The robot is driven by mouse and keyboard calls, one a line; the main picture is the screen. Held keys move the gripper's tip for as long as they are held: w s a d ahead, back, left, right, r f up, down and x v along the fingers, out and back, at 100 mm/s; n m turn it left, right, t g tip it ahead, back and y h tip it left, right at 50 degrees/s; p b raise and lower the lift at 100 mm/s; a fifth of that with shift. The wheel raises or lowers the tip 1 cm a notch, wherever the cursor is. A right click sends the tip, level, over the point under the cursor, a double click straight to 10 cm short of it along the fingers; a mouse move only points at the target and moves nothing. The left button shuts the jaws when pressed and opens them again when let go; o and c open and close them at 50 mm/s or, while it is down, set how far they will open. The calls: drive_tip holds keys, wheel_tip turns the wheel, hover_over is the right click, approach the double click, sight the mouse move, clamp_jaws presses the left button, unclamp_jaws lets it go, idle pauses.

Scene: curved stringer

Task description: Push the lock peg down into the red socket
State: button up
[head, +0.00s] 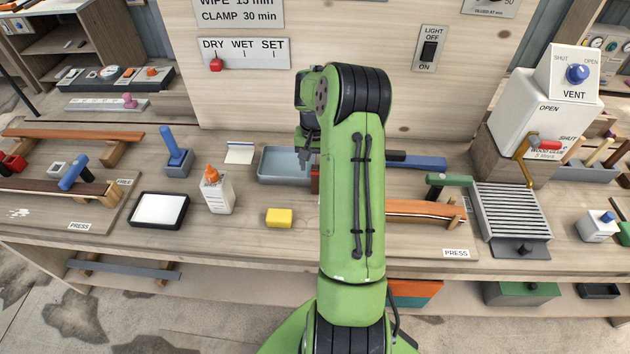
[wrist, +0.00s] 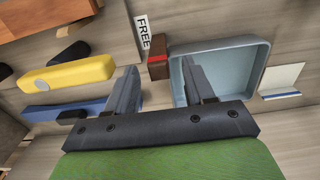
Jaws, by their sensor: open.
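My gripper (head: 305,158) is open, above the bench beside the grey tray (head: 272,165). In the wrist view its fingers (wrist: 160,84) are spread with nothing between them. The right finger overlaps the tray (wrist: 262,62); the left one is beside a blue bar (wrist: 45,112). A dark brown block with a red band (wrist: 158,62) sits against the tray's side. Its red part (head: 314,184) shows partly beside my arm in the head view. I cannot tell whether it is the red socket. I cannot pick out the lock peg for certain.
A yellow bar with a grey round spot (wrist: 70,73) lies near the blue bar. A yellow block (head: 279,218), a glue bottle (head: 217,193) and a black-rimmed pad (head: 159,210) stand left of my arm. A slatted grey rack (head: 512,212) is at right. My arm hides the bench middle.

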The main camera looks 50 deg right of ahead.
sight(315, 167)
wheel_tip(315, 167, down, 3)
drive_tip(key=shift+d+f, duration=0.1)
drive_tip(key=shift+f, duration=0.1)
clamp_jaws()
wheel_tip(315, 167, up, 10)
drive_tip(key=shift+r+p, duration=0.1)
drive_tip(key=shift+p, duration=0.35)
